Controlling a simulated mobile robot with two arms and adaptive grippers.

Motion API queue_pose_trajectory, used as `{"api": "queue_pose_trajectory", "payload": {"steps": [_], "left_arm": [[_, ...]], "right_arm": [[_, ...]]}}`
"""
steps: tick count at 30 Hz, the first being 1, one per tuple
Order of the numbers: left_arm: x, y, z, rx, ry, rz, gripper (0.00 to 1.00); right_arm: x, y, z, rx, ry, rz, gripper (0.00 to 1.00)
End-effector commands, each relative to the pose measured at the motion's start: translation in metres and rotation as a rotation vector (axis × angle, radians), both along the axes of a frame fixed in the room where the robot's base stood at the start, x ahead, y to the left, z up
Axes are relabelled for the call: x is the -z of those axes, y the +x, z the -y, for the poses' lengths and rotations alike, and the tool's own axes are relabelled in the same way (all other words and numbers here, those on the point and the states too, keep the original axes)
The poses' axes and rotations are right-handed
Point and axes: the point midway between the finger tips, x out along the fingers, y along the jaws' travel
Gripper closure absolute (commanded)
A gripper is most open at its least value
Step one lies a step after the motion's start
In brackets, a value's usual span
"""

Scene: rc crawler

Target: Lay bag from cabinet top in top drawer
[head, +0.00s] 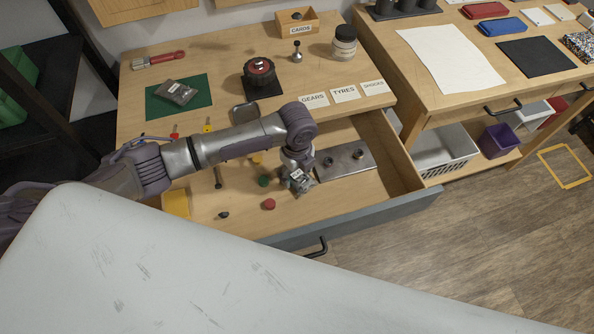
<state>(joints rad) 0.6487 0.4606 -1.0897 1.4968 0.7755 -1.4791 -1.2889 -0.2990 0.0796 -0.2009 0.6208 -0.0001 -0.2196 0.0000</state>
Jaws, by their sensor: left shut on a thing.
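My left gripper (297,170) reaches over the cabinet top (215,60) and down into the open top drawer (240,222). It is shut on a small grey bag with a pale label (302,186), held low inside the drawer beside a metal plate. I cannot tell whether the bag touches the drawer floor. A second dark bag (176,92) with a label lies on a green mat (198,88) on the cabinet top. My right gripper is not in view.
In the drawer are the metal plate (350,160) with knobs, a red cap (268,204), a green cap (263,181) and a yellow block (177,204). The drawer front (350,214) sticks out. A black-based red-topped part (261,78), jar (344,43) and cards box (297,20) stand on top.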

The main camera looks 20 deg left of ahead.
Motion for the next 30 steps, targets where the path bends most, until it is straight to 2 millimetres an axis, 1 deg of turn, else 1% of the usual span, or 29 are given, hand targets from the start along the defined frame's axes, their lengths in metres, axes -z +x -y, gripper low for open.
{"api": "queue_pose_trajectory", "payload": {"steps": [1, 3, 5, 14, 17, 20, 30], "left_arm": [[0.001, 0.0, 0.0, 0.0, 0.001, -0.001, 0.29], [0.001, 0.0, 0.0, 0.0, 0.001, -0.001, 0.17], [0.001, 0.0, 0.0, 0.0, 0.001, -0.001, 0.09], [0.0, 0.0, 0.0, 0.0, 0.0, 0.0, 0.09], [-0.005, 0.0, 0.0, 0.0, -0.001, 0.001, 0.09], [-0.018, 0.001, 0.0, 0.0, -0.001, 0.003, 0.09], [-0.09, 0.001, 0.0, 0.0, -0.001, 0.004, 0.09]], "right_arm": [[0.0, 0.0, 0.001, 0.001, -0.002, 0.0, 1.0], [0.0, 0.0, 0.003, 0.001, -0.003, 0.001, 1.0], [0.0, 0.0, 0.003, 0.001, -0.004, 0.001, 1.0], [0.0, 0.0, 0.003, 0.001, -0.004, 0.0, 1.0], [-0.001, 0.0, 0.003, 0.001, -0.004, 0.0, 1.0], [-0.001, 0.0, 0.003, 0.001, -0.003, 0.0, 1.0], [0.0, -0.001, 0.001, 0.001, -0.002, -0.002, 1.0]]}}
